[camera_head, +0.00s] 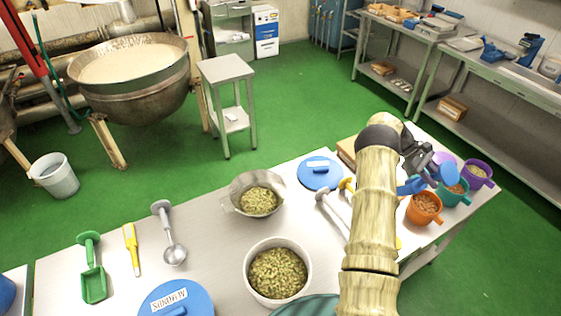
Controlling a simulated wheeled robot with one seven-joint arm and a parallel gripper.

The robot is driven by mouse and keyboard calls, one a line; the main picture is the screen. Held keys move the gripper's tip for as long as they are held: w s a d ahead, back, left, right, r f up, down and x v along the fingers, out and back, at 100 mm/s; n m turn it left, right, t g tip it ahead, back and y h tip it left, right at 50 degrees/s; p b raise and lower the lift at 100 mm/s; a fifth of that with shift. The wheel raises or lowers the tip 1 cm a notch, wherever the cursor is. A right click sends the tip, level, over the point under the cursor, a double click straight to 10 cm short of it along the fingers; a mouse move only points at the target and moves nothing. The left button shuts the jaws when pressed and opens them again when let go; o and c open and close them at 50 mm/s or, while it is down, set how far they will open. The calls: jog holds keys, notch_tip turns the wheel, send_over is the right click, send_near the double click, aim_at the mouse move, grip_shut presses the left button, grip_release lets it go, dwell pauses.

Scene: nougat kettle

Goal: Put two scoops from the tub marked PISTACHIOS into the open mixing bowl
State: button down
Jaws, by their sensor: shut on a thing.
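A metal mixing bowl (235,208) stands open on the steel table with greenish nut pieces inside. Nearer, an open white tub (249,275) is full of similar greenish nuts; no label shows on it. My gripper (424,166) is at the right, over the group of coloured cups and away from bowl and tub. It appears shut on a blue tool (410,186), partly hidden by my arm; its full shape is unclear. A metal scoop (172,245) and a green scoop (91,272) lie at the left.
An orange cup (424,212), a teal cup (455,198) and a purple cup (479,179) crowd the right. A yellow tool (131,248) lies left.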

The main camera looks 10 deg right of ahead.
aim_at(439, 167)
jog(key=shift+r+t+y+p, duration=0.3)
jog(key=shift+r+t+p, duration=0.1)
jog(key=shift+r+p, duration=0.15)
jog(key=shift+r+m+t+y+p, duration=0.35)
jog(key=shift+t+p, duration=0.2)
jog(key=shift+t, duration=0.35)
jog(key=shift+r+t+y, duration=0.55)
jog(key=shift+t, duration=0.65)
jog(key=t, duration=0.1)
jog(key=r+m+t+y, duration=0.1)
jog(key=shift+s+d+r+t, duration=0.15)
jog(key=shift+s+t, duration=0.1)
jog(key=shift+t, duration=0.15)
jog(key=shift+r+t, duration=0.2)
jog(key=shift+t, duration=0.3)
jog(key=shift+w+r+t+y, duration=0.15)
jog(key=shift+r+t+y, duration=0.1)
jog(key=shift+t+y, duration=0.2)
jog(key=shift+w, duration=0.25)
